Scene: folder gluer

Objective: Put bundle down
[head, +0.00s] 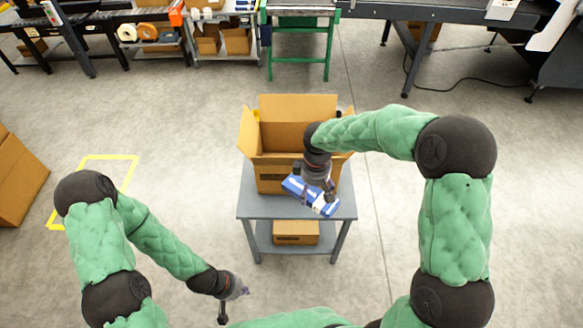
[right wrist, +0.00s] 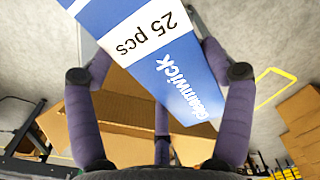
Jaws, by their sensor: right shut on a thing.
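The bundle (head: 312,197) is a flat blue and white pack; in the right wrist view the bundle (right wrist: 160,60) shows the print "25 pcs". My right gripper (head: 318,194) is shut on it, with fingers on both sides, and holds it tilted at the front of the open box. An open cardboard box (head: 297,137) stands on a grey table (head: 255,205) with its flaps up. The bundle hides part of the box's front and of the table top. My left gripper (head: 234,304) is low at the front left, open and empty, away from the table.
A closed carton (head: 296,232) lies on the table's lower shelf. Large cartons (head: 17,180) stand at the left near a yellow floor marking (head: 110,157). Conveyors and a shelf with boxes (head: 222,42) line the back. The floor around the table is clear.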

